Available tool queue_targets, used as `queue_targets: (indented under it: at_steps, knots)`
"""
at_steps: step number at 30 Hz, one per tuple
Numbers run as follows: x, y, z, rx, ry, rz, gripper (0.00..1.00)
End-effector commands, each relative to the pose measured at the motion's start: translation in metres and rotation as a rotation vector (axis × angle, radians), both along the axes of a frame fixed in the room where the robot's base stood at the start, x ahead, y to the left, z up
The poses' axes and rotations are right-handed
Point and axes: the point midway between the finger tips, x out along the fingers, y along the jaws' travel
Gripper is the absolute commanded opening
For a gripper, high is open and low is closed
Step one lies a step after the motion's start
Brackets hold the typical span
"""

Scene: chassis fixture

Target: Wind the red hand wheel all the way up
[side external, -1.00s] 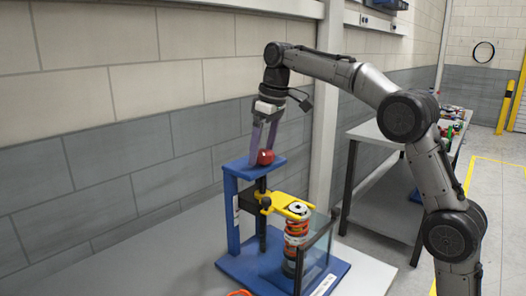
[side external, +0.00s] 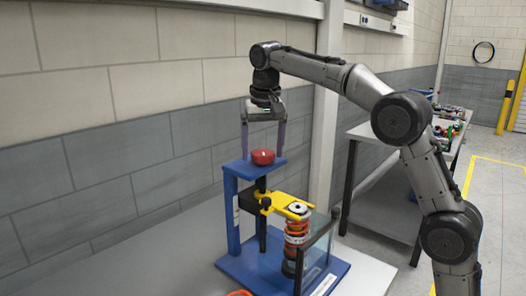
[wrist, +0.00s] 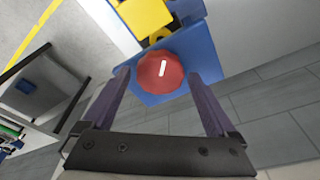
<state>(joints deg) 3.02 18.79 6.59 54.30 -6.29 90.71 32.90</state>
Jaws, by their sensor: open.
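The red hand wheel (side external: 262,157) sits on top of the blue press frame (side external: 233,205). In the wrist view the wheel (wrist: 161,71) shows a white mark on its top, between and beyond my fingertips. My gripper (side external: 263,155) is open, pointing down, with its fingers spread on either side above the wheel; I cannot tell how far the tips stand off it. The gripper also shows in the wrist view (wrist: 160,75). A yellow fork (side external: 288,206) on the frame's column reaches over an orange coil spring (side external: 297,235) with a strut through it.
A clear guard with a dark post (side external: 318,250) stands at the right of the spring. An orange item (side external: 239,293) lies at the front edge. A side table (side external: 385,145) with several parts stands behind at the right. The bench left of the frame is clear.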

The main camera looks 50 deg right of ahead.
Motion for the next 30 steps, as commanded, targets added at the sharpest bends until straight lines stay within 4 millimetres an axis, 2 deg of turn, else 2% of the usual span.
queue_targets:
  at_steps: [21,30]
  knots:
    - [0.0005,0.0,-0.0003,-0.001,0.001,-0.648,0.93]
    - [0.0006,0.0,-0.0005,0.0,0.0,-0.799,0.93]
